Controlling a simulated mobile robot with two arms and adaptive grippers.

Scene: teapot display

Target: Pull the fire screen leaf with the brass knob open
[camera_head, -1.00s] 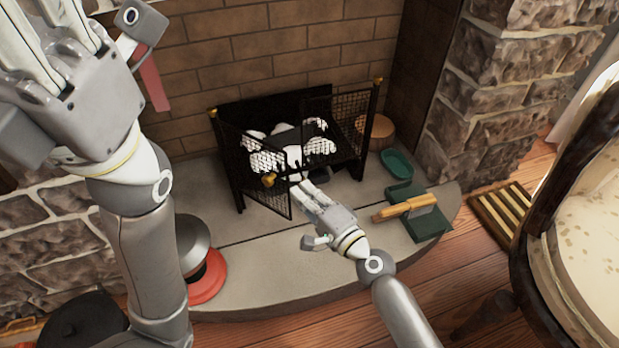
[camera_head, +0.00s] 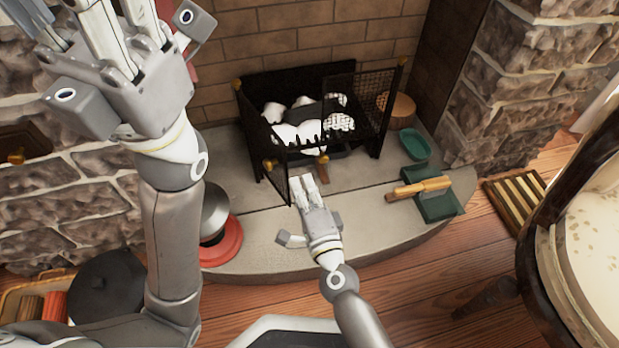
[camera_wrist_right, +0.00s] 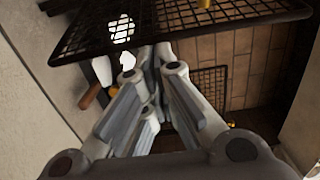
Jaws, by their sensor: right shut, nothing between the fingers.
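The fire screen stands on the hearth around the grate. Its left leaf, a black mesh panel (camera_head: 277,182), carries a brass knob (camera_head: 268,163) and juts forward, seen at a steep slant. My right gripper (camera_head: 302,180) is shut and empty, its fingertips just right of the leaf's free edge; I cannot tell whether they touch it. In the right wrist view, dark mesh (camera_wrist_right: 175,22) crosses the top, with a brass piece (camera_wrist_right: 203,4) at the upper edge. My left gripper (camera_head: 108,25) is raised at the upper left; its fingertips are cut off.
The other mesh leaf (camera_head: 350,100) stands at the right of the grate, which holds white logs (camera_head: 300,132). A red-based pot (camera_head: 222,245) stands left.

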